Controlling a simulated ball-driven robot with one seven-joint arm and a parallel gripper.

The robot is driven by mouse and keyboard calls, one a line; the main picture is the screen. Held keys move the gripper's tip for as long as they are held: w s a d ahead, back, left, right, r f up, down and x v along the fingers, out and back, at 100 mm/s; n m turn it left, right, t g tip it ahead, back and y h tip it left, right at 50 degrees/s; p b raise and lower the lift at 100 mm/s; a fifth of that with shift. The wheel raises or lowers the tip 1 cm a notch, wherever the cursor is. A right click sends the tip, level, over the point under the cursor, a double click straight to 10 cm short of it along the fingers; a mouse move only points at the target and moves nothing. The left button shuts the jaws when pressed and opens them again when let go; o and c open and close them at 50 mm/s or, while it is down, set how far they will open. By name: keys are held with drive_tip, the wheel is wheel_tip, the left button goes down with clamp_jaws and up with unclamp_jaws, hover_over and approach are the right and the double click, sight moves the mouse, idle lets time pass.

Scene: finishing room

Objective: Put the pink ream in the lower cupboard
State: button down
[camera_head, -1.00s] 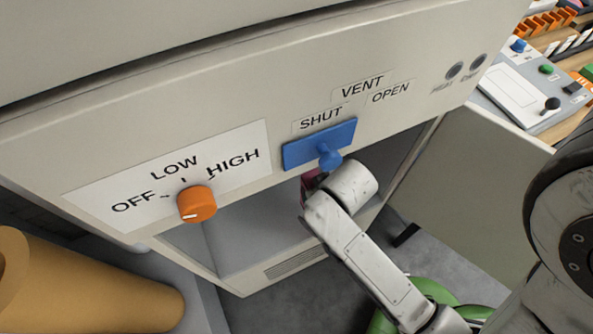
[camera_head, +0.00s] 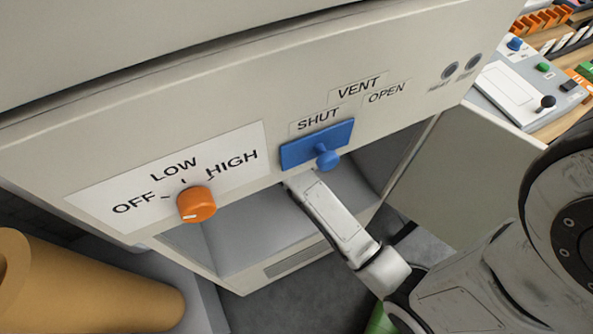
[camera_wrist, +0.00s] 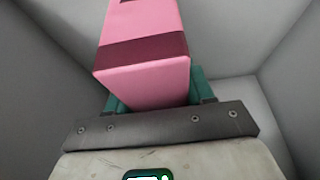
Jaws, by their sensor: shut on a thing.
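The pink ream (camera_wrist: 145,85), with a darker band around it, shows in the wrist view. My gripper (camera_wrist: 152,100) is shut on it, with teal fingers at either side of its near end. Grey walls surround the ream and gripper in that view. In the head view, the lower cupboard (camera_head: 245,228) is the open grey compartment under the control panel. My arm reaches into it, and the ream and gripper are hidden there behind the panel. Whether the ream touches the cupboard floor cannot be told.
The panel above the opening carries an orange knob (camera_head: 196,204) and a blue vent slider (camera_head: 316,146). A brown roll (camera_head: 85,290) lies at lower left. An open door panel (camera_head: 478,165) stands right of the opening. A bench with a control box (camera_head: 520,95) is at upper right.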

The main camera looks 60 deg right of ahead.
drive_tip(key=f, duration=0.3)
drive_tip(key=shift+w+d+f, duration=0.1)
drive_tip(key=shift+w+f, duration=0.1)
drive_tip(key=shift+f, duration=0.3)
drive_tip(key=shift+c, duration=2.1)
unclamp_jaws()
drive_tip(key=shift+p+v, duration=0.35)
drive_tip(key=shift+v, duration=3.5)
